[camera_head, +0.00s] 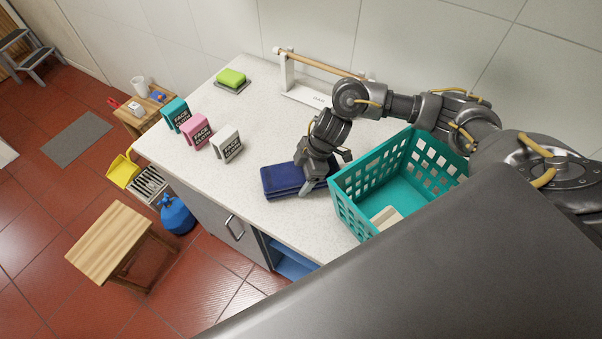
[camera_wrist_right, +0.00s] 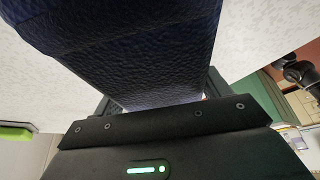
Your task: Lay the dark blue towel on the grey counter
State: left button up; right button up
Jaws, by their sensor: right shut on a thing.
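The dark blue towel (camera_head: 284,181) is folded and lies at or just above the speckled light grey counter (camera_head: 265,128), left of the teal basket; I cannot tell whether it touches the counter. My right gripper (camera_head: 309,184) is shut on the towel's right side. In the right wrist view the towel (camera_wrist_right: 140,50) fills the space in front of the gripper (camera_wrist_right: 160,100), with the pale counter behind it. My left gripper is not in view.
The teal basket (camera_head: 345,203) stands close on the right, with a beige item inside. Three face cloth boxes (camera_head: 196,131) stand to the left. A green sponge (camera_head: 231,78) and a white stand with a wooden bar (camera_head: 303,95) are at the back. Counter between these is clear.

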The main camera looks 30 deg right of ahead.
jog(key=shift+f, duration=0.15)
jog(key=o, duration=1.2)
jog(key=b+v, duration=0.1)
jog(key=v, duration=1.1)
jog(key=p+x, duration=0.1)
jog(key=x, duration=1.1)
